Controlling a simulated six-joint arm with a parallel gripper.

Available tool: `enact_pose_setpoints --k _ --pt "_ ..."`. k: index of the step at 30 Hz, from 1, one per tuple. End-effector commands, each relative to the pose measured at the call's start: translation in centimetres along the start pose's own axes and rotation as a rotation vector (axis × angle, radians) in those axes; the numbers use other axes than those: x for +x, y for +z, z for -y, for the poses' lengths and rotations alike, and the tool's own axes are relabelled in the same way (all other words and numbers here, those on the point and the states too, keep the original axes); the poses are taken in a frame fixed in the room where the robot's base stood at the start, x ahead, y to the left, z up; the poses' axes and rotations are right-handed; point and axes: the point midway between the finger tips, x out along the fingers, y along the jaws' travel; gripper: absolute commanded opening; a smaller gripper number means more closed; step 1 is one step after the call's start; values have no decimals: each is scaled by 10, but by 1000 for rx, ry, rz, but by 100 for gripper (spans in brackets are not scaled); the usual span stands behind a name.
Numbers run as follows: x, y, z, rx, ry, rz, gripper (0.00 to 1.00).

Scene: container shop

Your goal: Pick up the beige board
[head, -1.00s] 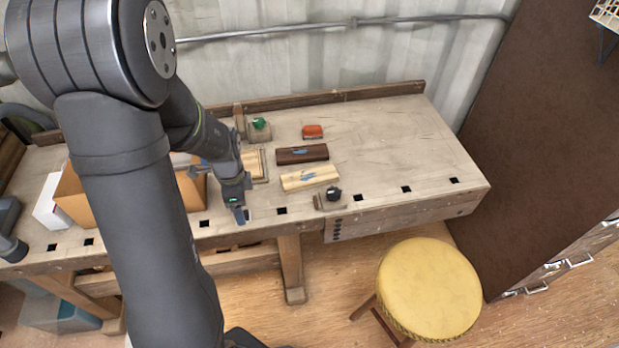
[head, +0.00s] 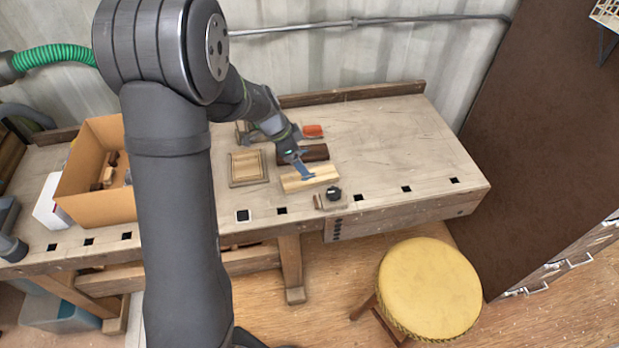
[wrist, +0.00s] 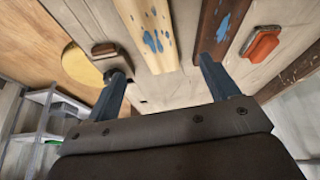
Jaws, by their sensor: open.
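The beige board (head: 321,178) lies flat on the workbench, near its front edge. In the wrist view the beige board (wrist: 149,38) shows pale wood with blue paint marks, and it lies between the directions of my two fingers. My gripper (head: 303,171) is open and empty, over the beige board in the head view. In the wrist view my gripper (wrist: 165,82) has its fingers spread, the right one near the dark brown board (wrist: 218,28). The arm and gripper hide part of both boards in the head view. I cannot tell the exact height above the beige board.
The dark brown board (head: 317,152) lies just behind the beige one. A red-orange object (head: 313,131) is further back, and a small block with a black knob (head: 333,194) is in front. A wooden tray (head: 233,181) and cardboard box (head: 122,212) are left. The bench's right side is clear.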

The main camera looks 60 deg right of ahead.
Motion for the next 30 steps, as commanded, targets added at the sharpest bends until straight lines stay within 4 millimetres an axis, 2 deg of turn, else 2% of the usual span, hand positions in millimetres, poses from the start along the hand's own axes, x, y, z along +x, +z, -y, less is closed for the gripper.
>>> enact_pose_setpoints --k 1,3,13,21,29,30 --pt "11 0 -1 -1 3 1 80" --pt "20 0 0 0 2 1 80" --pt "40 2 -2 0 1 1 80" --pt "78 5 -6 0 1 2 80" --pt "82 4 -5 0 -1 2 80" --pt "82 4 -5 0 -1 2 76"
